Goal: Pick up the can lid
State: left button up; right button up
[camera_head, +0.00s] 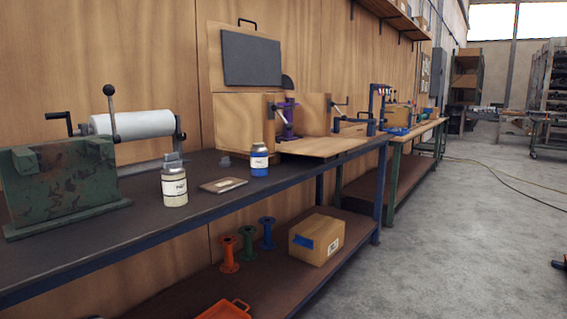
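A cream can with a white label (174,190) stands upright on the near workbench. A blue and white can (259,162) stands upright farther along it. Both cans have greyish tops. Neither of my grippers is recognisable in view.
The bench (110,238) also bears a green metal block (65,185) and a white roll (135,123). Orange, green and blue flanged spools (248,243) and a cardboard box (316,240) stand on the lower shelf. The concrete floor (450,240) at right is mostly clear, with a cable across it.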

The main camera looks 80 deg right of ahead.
aim_at(225, 162)
jog(key=z, duration=2.5)
